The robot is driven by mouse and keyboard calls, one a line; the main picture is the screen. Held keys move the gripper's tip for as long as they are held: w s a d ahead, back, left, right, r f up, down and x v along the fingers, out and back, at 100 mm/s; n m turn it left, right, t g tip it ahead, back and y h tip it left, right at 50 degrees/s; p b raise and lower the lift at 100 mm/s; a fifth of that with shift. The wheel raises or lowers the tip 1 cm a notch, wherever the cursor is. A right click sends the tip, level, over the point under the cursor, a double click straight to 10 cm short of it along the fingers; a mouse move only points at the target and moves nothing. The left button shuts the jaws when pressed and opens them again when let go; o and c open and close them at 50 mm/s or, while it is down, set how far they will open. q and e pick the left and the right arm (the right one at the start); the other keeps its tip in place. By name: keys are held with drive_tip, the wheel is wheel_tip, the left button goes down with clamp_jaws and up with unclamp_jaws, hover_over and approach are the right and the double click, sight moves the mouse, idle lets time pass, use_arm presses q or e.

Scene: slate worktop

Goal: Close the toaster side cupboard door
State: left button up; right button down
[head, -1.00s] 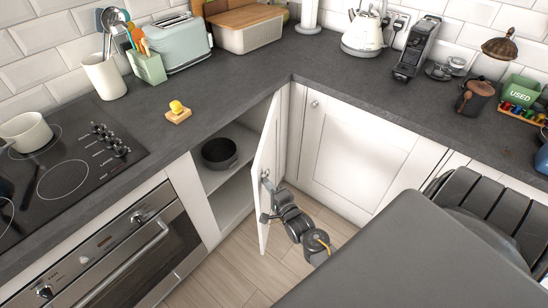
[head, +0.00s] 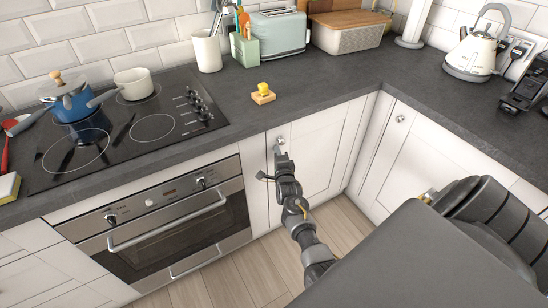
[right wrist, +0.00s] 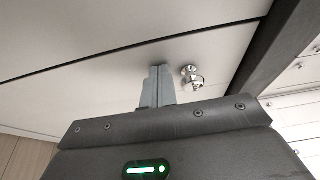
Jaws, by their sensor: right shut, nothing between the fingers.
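The toaster side cupboard door (head: 318,152), white with a round metal knob (head: 280,140), stands below the worktop under the pale green toaster (head: 278,34). It looks flush with the cupboard front, and the inside is hidden. My right gripper (head: 280,153) is at the door's left edge, just below the knob. In the right wrist view its fingers (right wrist: 158,84) are together and empty, pointing at the door face beside the knob (right wrist: 190,77). They look to be at the door surface, but I cannot tell whether they touch. My left gripper is out of view.
The oven (head: 165,220) is left of the door, with the hob (head: 125,125) above it. Another white cupboard door (head: 425,160) meets the corner on the right. A small wooden block (head: 263,97) with a yellow piece sits on the worktop. The floor (head: 245,268) is clear.

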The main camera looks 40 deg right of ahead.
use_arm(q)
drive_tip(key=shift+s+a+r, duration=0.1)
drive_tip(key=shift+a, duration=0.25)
use_arm(e)
drive_tip(key=shift+w+r, duration=0.35)
drive_tip(key=shift+r, duration=0.2)
drive_tip(key=shift+w+r, duration=0.3)
drive_tip(key=shift+r, duration=0.2)
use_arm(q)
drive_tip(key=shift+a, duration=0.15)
use_arm(e)
drive_tip(key=shift+r, duration=0.1)
drive_tip(key=shift+s+a+p, duration=0.2)
drive_tip(key=shift+p, duration=0.25)
use_arm(q)
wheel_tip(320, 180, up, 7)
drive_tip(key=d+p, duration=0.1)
drive_tip(key=p, duration=0.5)
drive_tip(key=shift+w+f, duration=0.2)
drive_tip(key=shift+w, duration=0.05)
use_arm(e)
drive_tip(key=f+v, duration=0.2)
drive_tip(key=v, duration=0.9)
drive_tip(key=shift+s+d, duration=0.2)
drive_tip(key=shift+s, duration=0.2)
drive_tip(key=shift+f, duration=0.1)
